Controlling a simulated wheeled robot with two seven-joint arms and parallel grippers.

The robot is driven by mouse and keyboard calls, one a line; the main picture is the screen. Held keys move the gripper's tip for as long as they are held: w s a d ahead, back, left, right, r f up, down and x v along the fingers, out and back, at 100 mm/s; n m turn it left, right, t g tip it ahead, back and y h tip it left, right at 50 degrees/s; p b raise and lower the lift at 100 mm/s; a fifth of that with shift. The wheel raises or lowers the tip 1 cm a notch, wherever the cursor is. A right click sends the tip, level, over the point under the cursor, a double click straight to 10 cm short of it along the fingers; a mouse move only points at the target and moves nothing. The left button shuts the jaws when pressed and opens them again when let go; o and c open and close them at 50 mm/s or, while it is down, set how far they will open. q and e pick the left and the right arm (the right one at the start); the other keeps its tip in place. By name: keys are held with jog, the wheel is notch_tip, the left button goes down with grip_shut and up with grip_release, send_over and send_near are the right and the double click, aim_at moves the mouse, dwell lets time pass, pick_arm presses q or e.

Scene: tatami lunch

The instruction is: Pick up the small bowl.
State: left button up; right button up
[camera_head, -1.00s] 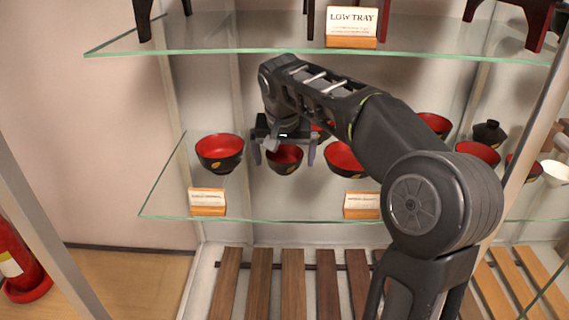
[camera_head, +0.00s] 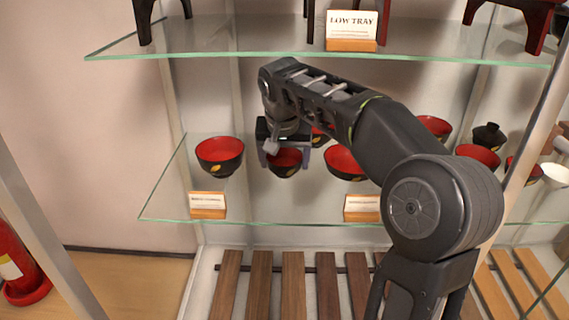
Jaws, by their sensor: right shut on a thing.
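The small bowl (camera_head: 285,168) is black outside and red inside, with a yellow mark on its side. It is at the middle shelf, between two larger bowls of the same colours. My right gripper (camera_head: 284,158) comes down on it from above, with a finger on either side of its rim. It is shut on the bowl. The arm hides part of the bowl's back rim, and I cannot tell whether its base touches the glass. My left gripper is not in view.
A larger bowl (camera_head: 219,155) stands close on the left and another (camera_head: 344,162) close on the right. Label cards (camera_head: 208,205) stand along the front edge of the glass shelf (camera_head: 270,209). The upper glass shelf (camera_head: 250,45) holds low trays. More bowls (camera_head: 478,156) stand at the right.

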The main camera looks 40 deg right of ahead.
jog(key=shift+r, duration=0.15)
jog(key=shift+r+p, duration=0.2)
jog(key=shift+p, duration=0.2)
jog(key=s+a+b, duration=0.3)
jog(key=s, duration=0.1)
jog(key=shift+a+f, duration=0.25)
jog(key=shift+a, duration=0.05)
jog(key=s+a+b, duration=0.1)
jog(key=s+a, duration=0.1)
jog(key=s, duration=0.1)
jog(key=s+a+b, duration=0.1)
jog(key=s+a, duration=0.2)
jog(key=shift+r, duration=0.15)
jog(key=s+a+p, duration=0.6)
jog(key=s+a, duration=0.6)
jog(key=s, duration=0.2)
jog(key=shift+a+p, duration=0.25)
jog(key=shift+p, duration=0.05)
jog(key=shift+s, duration=0.1)
